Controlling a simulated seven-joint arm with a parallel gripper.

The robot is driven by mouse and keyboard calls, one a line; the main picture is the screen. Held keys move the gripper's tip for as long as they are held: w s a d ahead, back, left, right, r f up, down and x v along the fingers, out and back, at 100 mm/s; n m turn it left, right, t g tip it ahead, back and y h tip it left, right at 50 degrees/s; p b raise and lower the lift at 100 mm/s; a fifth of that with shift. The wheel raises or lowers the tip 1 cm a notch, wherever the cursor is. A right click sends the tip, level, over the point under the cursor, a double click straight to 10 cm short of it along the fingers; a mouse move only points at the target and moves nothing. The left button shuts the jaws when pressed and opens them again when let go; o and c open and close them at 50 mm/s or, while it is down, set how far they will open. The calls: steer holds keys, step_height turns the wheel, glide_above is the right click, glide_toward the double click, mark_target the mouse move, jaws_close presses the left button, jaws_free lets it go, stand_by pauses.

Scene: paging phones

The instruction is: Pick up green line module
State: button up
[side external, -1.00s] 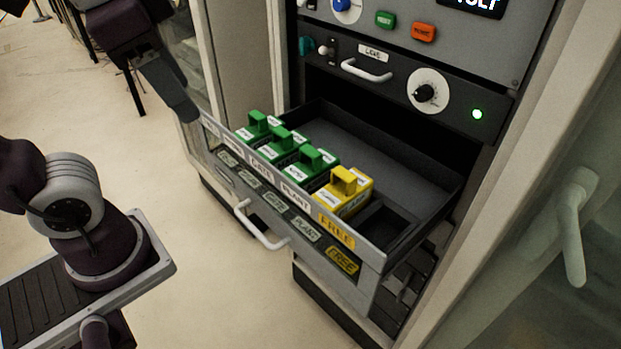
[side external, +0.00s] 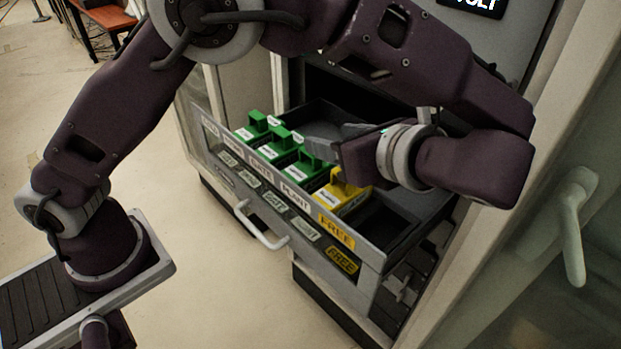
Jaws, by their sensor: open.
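Several modules with top handles stand in a row along the front of an open grey drawer. Three are green: a far one (side external: 254,128), a middle one (side external: 277,148) and a near one (side external: 303,172), partly covered by my gripper. A yellow module (side external: 337,198) stands at the near end of the row, its back partly behind my gripper. My gripper (side external: 310,138) is over the drawer, its grey fingers pointing left, close to the middle and near green modules. It is open and empty; whether a finger touches a module cannot be told.
The drawer front (side external: 290,208) carries labels and a white handle (side external: 262,228). An empty black slot (side external: 385,222) lies right of the yellow module. The cabinet panel stands close behind my arm. A pale door handle (side external: 573,225) is at the right.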

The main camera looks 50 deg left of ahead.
glide_above(332, 193)
step_height(332, 193, down, 4)
steer(key=shift+f, duration=0.2)
steer(key=x, duration=0.6)
steer(key=shift+w+a+f, duration=0.25)
steer(key=shift+w, duration=0.2)
jaws_close()
stand_by(0.6)
